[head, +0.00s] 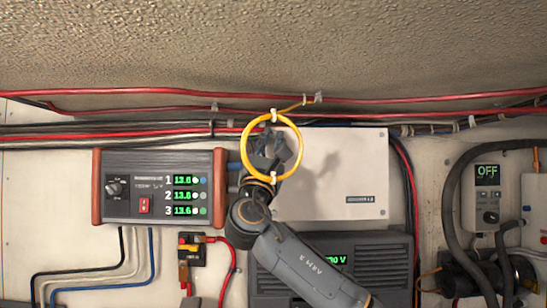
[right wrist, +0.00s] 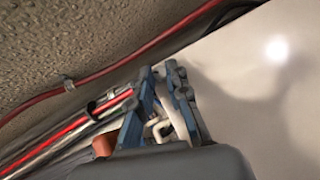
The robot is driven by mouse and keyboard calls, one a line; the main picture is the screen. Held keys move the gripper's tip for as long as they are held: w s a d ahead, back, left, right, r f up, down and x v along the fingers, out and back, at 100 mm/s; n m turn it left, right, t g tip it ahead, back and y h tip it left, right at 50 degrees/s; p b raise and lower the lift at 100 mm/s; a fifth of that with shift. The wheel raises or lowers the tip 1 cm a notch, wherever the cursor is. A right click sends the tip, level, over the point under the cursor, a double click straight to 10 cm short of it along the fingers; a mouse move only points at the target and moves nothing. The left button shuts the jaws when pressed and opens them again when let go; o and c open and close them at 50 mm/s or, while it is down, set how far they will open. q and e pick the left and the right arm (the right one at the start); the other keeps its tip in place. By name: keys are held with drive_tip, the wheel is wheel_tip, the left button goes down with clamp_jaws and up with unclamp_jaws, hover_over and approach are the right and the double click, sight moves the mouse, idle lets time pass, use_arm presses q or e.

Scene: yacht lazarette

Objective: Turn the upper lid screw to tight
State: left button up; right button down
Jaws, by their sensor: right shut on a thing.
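The pale grey box lid (head: 335,165) is on the wall in the middle of the head view. One small dark screw (head: 382,212) shows at its lower right corner. My right gripper (head: 271,137) is at the upper left part of the lid, and its fingers hide that part. The upper lid screw is hidden there. In the right wrist view, the fingertips (right wrist: 162,70) are close together against the lid's edge (right wrist: 215,50). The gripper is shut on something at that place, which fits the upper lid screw. The screw's turn position cannot be seen. My left gripper is out of view.
A yellow cable loop (head: 245,133) hangs around the gripper in the picture; whether they touch is unclear. Red cables (head: 400,100) run above the lid. A panel with green readouts (head: 150,187) is close on the left, a dark unit (head: 385,265) below.

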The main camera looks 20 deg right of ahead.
drive_tip(key=m+g+h, duration=0.1)
drive_tip(key=m, duration=0.1)
drive_tip(key=m+g+h, duration=0.1)
drive_tip(key=m, duration=0.1)
drive_tip(key=shift+w+a+g+h, duration=0.1)
drive_tip(key=shift+a+g+h, duration=0.15)
drive_tip(key=shift+g+h, duration=0.05)
drive_tip(key=m+g, duration=0.1)
drive_tip(key=m+g+h, duration=0.1)
drive_tip(key=m, duration=0.1)
drive_tip(key=m+g+p, duration=0.1)
drive_tip(key=shift+a+r+m+g+h, duration=0.15)
drive_tip(key=shift+r+m+g+h, duration=0.15)
drive_tip(key=shift+m+g+h, duration=0.1)
drive_tip(key=m+g+p, duration=0.1)
drive_tip(key=m, duration=0.1)
drive_tip(key=m+g+p, duration=0.2)
drive_tip(key=r+m+g+p, duration=0.1)
drive_tip(key=m+g+p, duration=0.1)
drive_tip(key=shift+a+m, duration=0.15)
drive_tip(key=shift+m, duration=0.15)
drive_tip(key=shift+f+m+g+y+p, duration=0.1)
drive_tip(key=shift+m+g+y+p, duration=0.45)
drive_tip(key=shift+m+p, duration=0.7)
drive_tip(key=shift+f, duration=0.1)
drive_tip(key=c, duration=1.3)
unclamp_jaws()
